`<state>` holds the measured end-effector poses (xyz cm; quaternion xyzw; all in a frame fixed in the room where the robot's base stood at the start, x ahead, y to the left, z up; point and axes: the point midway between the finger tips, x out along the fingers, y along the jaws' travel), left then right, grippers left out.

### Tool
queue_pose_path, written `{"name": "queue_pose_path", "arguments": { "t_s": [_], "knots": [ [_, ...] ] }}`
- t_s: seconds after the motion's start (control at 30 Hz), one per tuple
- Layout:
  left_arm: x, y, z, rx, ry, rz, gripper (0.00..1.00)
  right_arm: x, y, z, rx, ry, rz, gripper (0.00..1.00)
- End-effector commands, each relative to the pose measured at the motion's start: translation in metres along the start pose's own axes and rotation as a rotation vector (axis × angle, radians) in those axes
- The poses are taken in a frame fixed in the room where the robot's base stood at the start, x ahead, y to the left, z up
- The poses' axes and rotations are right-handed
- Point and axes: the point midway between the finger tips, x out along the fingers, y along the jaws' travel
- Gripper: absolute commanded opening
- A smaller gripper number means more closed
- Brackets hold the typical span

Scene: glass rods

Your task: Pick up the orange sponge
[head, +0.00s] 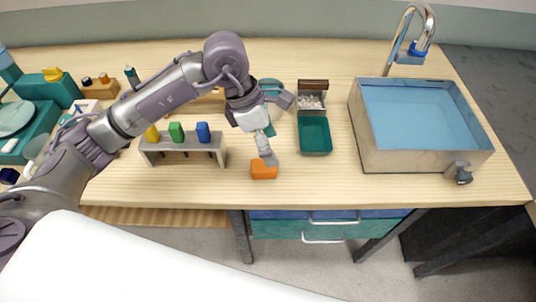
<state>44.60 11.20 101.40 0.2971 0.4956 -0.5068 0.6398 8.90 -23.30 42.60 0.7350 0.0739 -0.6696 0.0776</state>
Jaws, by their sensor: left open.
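The orange sponge (263,171) is a small block lying on the wooden bench near its front edge, in the middle of the head view. My left gripper (267,155) comes down from above, with its fingertips at the back edge of the sponge. It is open. The fingers overlap the sponge's far side in the picture, and I cannot tell whether they touch it. My right gripper is not in view.
A grey rack (183,152) with yellow, green and blue capped items stands left of the sponge. A green tray (314,136) lies behind and to the right. A sink (410,155) stands further right. The bench between sponge and sink is clear.

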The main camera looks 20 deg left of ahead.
Motion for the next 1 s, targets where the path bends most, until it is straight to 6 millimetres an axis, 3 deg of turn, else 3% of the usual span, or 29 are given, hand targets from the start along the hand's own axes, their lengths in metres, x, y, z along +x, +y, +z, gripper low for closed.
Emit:
{"name": "queue_pose_path", "arguments": {
  "t_s": [0.1,0.23,0.6,0.87,1.0],
  "knots": [
    [-0.016,0.021,-0.026,0.002,0.141,0.096,0.76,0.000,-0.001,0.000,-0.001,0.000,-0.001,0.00],
    [-0.016,0.028,-0.037,-0.003,0.194,0.125,0.76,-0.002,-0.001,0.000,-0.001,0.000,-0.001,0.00],
    [0.049,0.035,-0.049,-0.005,0.191,0.121,0.76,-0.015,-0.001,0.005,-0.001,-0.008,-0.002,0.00],
    [0.069,0.036,-0.051,-0.003,0.191,0.121,0.76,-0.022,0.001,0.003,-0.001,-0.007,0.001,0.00],
    [0.089,0.035,-0.051,-0.004,0.190,0.118,0.76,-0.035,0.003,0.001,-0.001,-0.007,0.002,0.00]
  ]
}}
